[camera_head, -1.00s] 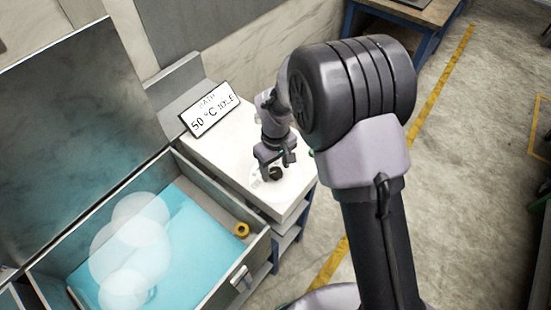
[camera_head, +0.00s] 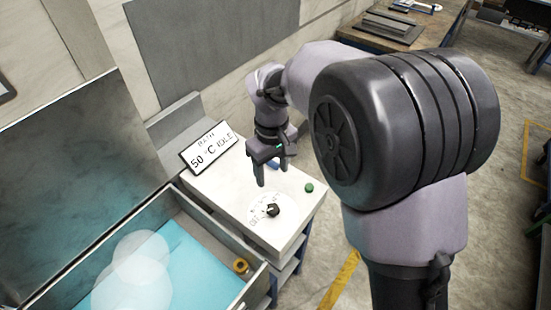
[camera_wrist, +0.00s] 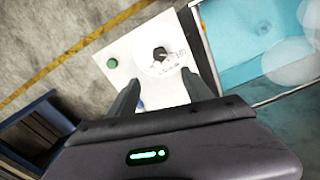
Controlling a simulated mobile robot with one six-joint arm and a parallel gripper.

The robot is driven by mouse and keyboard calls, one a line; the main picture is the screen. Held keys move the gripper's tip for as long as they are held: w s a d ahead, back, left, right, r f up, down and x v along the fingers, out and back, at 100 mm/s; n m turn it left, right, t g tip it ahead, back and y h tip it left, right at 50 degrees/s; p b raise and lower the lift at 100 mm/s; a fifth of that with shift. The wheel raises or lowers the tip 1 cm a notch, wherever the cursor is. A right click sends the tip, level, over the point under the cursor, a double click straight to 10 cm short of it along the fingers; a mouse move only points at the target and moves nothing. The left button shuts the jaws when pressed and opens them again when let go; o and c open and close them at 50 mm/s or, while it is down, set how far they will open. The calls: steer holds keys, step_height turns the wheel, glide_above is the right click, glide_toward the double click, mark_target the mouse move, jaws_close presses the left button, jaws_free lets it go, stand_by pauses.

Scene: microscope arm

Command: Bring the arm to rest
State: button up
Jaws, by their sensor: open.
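My gripper (camera_head: 273,172) is open and empty, pointing down above the white top of the bath's control box. Its two fingers also show in the wrist view (camera_wrist: 165,97), apart, with nothing between them. A black knob (camera_head: 273,210) on a white printed dial sits below and to the right of the fingers in the head view. It shows beyond the fingertips in the wrist view (camera_wrist: 160,55). My fingers are clear of the knob. A green button (camera_head: 309,187) stands to the right on the same top.
A sign (camera_head: 210,148) reading "BATH 50 °C IDLE" stands behind the knob. An open basin of blue liquid (camera_head: 185,265) with pale vapour lies at left, a yellow ring (camera_head: 240,266) at its edge. A workbench (camera_head: 400,35) stands at the back.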

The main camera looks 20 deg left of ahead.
steer(key=s+d+r+m+t+y+b, duration=0.1)
steer(key=s+d+m+b, duration=0.25)
steer(key=d, duration=0.25)
steer(key=s+d+r+m+t+b, duration=0.1)
steer(key=s+d+r+m+b, duration=0.1)
steer(key=s+d+m+b, duration=0.3)
steer(key=s+d+r+m+t+y+b, duration=0.1)
steer(key=d+t+b, duration=0.15)
steer(key=d, duration=0.55)
steer(key=s+d+f+m+t+b, duration=0.1)
steer(key=s+d+f+m+b, duration=0.2)
steer(key=s, duration=0.5)
steer(key=shift+s+d+f+m+b, duration=0.15)
steer(key=shift+d+f+m+b, duration=0.25)
steer(key=shift+m, duration=0.85)
steer(key=shift+d+r, duration=0.1)
steer(key=shift+r, duration=0.05)
